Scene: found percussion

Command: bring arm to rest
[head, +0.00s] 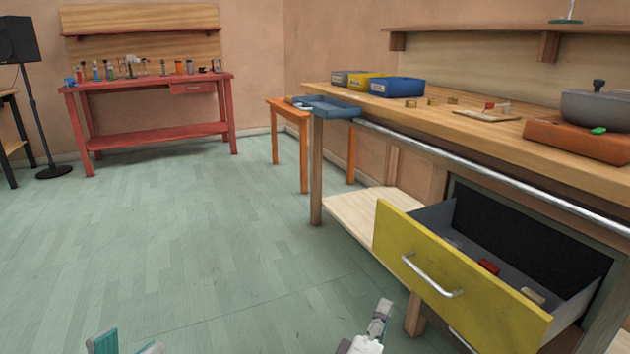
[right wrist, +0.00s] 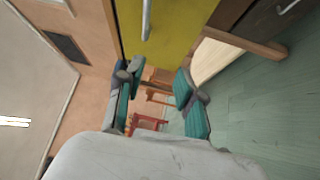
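My left gripper (head: 126,346) shows only its fingertips at the bottom left edge of the head view. They stand apart with nothing seen between them, above the floor. My right gripper (head: 380,318) is low in the head view, left of the open yellow drawer (head: 440,277) and apart from its front. In the right wrist view its two teal-padded fingers (right wrist: 156,98) are spread, with nothing between them. The drawer's yellow front (right wrist: 175,25) and handle (right wrist: 146,18) show beyond the fingers there.
The drawer juts out from the workbench (head: 440,118) and holds a red item (head: 489,266) and a pale item (head: 533,295). A metal rail (head: 470,163) runs along the bench front. Blue and yellow bins stand on top. The green floor (head: 200,250) at left is clear.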

